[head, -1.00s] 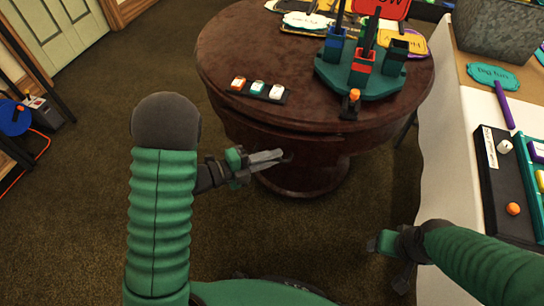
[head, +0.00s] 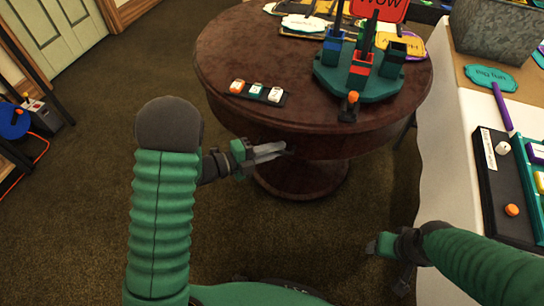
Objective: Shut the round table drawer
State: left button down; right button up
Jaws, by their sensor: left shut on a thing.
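The round dark-brown table (head: 215,60) stands ahead of me in the head view. Its drawer front (head: 320,146) is in the near side of the apron under the top and looks about flush; any small gap is hard to see. My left gripper (head: 272,152) is at the drawer front with its fingers shut on the small dark drawer knob (head: 289,147), which they partly hide. My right gripper (head: 374,246) is low at the right, away from the table; its fingers are too unclear to judge.
On the table are a small strip with three buttons (head: 256,91), a teal stand (head: 345,84) with coloured holders, and several signs (head: 305,22). A white-covered table (head: 435,130) with a metal tub (head: 498,30) is at the right.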

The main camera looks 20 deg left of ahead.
pick_arm(q)
jog(key=shift+f, duration=0.1)
jog(key=c, duration=1.8)
grip_release()
jog(key=shift+w, duration=0.15)
jog(key=shift+o, duration=0.2)
jog(key=shift+a, duration=0.15)
jog(key=p+v, duration=0.4)
jog(key=v, duration=1.2)
jog(key=shift+s+a+p, duration=0.15)
jog(key=shift+s+p, duration=0.15)
jog(key=shift+s, duration=0.05)
